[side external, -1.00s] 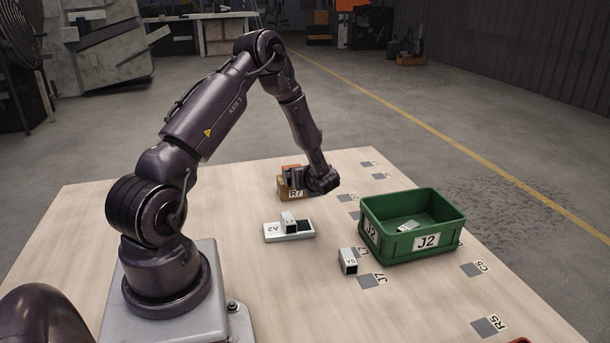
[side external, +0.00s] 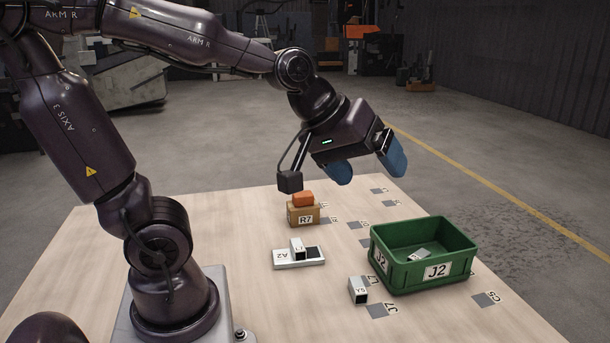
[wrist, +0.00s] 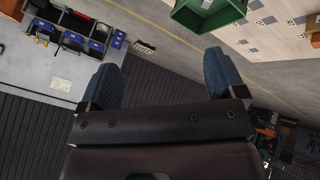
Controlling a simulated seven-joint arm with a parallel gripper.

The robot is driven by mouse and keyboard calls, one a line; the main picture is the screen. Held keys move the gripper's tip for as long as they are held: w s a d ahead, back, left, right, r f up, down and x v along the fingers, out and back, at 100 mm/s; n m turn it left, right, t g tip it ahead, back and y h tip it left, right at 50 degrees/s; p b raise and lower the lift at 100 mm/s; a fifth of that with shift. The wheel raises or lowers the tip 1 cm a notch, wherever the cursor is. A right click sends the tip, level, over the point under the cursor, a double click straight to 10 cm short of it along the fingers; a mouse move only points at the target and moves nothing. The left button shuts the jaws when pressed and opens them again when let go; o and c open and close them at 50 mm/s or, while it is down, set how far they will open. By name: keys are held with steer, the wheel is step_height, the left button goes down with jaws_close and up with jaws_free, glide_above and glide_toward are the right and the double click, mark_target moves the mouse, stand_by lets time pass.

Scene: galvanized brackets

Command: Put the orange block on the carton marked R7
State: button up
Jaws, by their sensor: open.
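The orange block (side external: 303,198) rests on top of the brown carton marked R7 (side external: 306,219), near the far part of the table in the side view. At the right edge of the wrist view, an orange patch (wrist: 313,22) and a brown box side (wrist: 316,40) look like the same pair, cut off by the frame. My gripper (side external: 367,170) is open, its blue fingers apart with nothing between them. It is raised above and to the right of the carton, clear of the block. In the wrist view both fingers (wrist: 163,75) are spread and empty.
A green crate marked J2 (side external: 462,260) stands at the right with a small metal part inside. A pale tray marked A2 (side external: 283,264) bears a metal piece (side external: 298,248). Another metal piece (side external: 358,290) stands left of the crate. Labelled grey squares dot the table.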

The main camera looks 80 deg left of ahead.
steer(key=s+m+g, duration=0.2)
steer(key=s+m, duration=0.6)
steer(key=s, duration=0.1)
steer(key=shift+d+f, duration=0.15)
steer(key=shift+d, duration=0.25)
stand_by(0.4)
